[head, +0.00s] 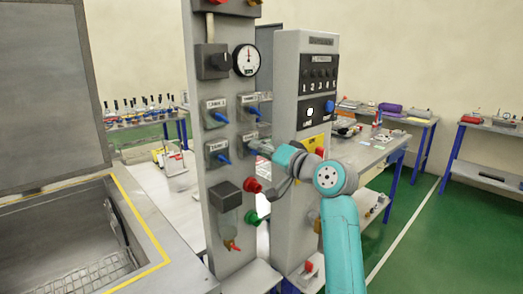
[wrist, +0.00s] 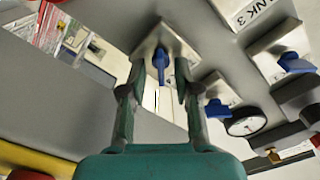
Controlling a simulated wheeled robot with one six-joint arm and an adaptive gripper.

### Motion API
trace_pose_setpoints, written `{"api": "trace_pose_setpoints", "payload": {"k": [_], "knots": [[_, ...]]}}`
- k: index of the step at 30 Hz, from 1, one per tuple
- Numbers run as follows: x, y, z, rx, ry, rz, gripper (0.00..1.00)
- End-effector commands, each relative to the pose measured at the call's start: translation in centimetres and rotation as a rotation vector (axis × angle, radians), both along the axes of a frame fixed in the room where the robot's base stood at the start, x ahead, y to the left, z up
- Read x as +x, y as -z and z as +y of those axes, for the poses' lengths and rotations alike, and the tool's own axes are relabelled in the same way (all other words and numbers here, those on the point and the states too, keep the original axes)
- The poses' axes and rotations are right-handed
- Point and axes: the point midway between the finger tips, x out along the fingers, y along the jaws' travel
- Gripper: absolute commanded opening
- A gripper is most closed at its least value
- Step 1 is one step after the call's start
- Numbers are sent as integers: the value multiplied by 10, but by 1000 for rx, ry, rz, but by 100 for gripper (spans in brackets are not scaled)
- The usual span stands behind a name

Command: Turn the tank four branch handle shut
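The tank four branch handle is a small blue lever (wrist: 160,65) on a pale square plate in the wrist view. My gripper (wrist: 160,82) has its two fingers apart, one on each side of the blue lever, with a visible gap on both sides. In the head view my gripper (head: 259,147) reaches the right side of the grey panel (head: 233,190) at the lower right branch plate (head: 248,137). The gripper hides most of that lever there.
The tank three handle (head: 223,159) is close on the left, with other blue handles (head: 220,117) above. A gauge (head: 246,60), a red knob (head: 252,185) and a green knob (head: 252,217) are also on the panel. A second grey column (head: 290,100) stands right.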

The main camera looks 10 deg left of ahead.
Motion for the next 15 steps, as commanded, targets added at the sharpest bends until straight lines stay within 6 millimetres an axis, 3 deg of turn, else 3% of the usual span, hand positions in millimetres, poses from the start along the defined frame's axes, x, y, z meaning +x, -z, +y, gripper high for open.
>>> {"api": "trace_pose_setpoints", "payload": {"k": [8, 15], "knots": [[-9, 0, -14, 1, 3, -1, 31], [-38, 0, -50, 1, 4, -2, 31]]}}
